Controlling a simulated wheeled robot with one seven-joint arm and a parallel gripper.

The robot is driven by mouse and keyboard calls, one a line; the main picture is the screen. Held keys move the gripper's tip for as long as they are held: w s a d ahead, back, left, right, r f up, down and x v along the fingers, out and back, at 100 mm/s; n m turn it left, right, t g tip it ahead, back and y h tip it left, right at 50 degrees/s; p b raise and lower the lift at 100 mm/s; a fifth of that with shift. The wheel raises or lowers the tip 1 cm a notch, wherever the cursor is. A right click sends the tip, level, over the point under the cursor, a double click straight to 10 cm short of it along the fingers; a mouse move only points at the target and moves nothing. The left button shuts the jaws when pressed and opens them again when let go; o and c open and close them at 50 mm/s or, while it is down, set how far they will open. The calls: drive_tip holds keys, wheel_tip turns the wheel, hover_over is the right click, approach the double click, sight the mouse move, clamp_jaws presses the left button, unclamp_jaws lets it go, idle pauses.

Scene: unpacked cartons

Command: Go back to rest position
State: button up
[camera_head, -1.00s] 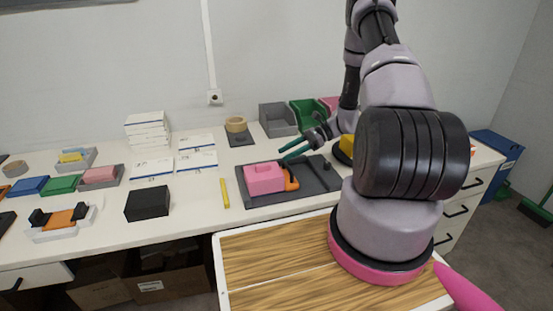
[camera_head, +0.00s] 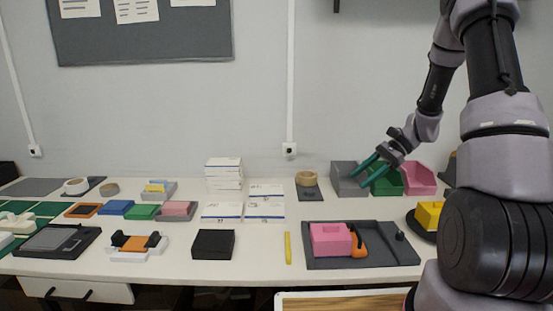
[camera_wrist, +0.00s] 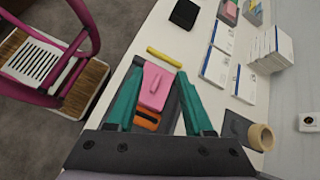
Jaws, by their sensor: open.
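My gripper (camera_head: 368,171) is open, with two green fingers, and is raised above the table in front of the grey and green bins. Nothing is between its fingers in the head view. In the wrist view my gripper (camera_wrist: 158,105) points down toward the table, its fingers apart on either side of the pink block (camera_wrist: 155,87) as seen from above. The pink block (camera_head: 330,238) rests on the dark grey tray (camera_head: 310,262), beside an orange tool (camera_head: 357,243). The gripper is clear of both.
Grey (camera_head: 347,181), green (camera_head: 386,184) and pink (camera_head: 419,180) bins stand at the back right. White boxes (camera_head: 223,172) are stacked mid-table. A tape roll (camera_head: 306,179), black box (camera_head: 212,244) and yellow stick (camera_head: 287,248) lie nearby. The wall is behind the table.

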drive_tip(key=s+a+r+n+t+h, duration=0.1)
drive_tip(key=s+r+n+t+h, duration=0.3)
drive_tip(key=s+r, duration=0.6)
drive_tip(key=s+a+r+n+t+h, duration=0.1)
drive_tip(key=s+r+n+t+h, duration=0.3)
drive_tip(key=s+r, duration=0.6)
drive_tip(key=shift+s+r+n, duration=0.2)
drive_tip(key=shift+r+n, duration=0.3)
drive_tip(key=shift+r, duration=2.2)
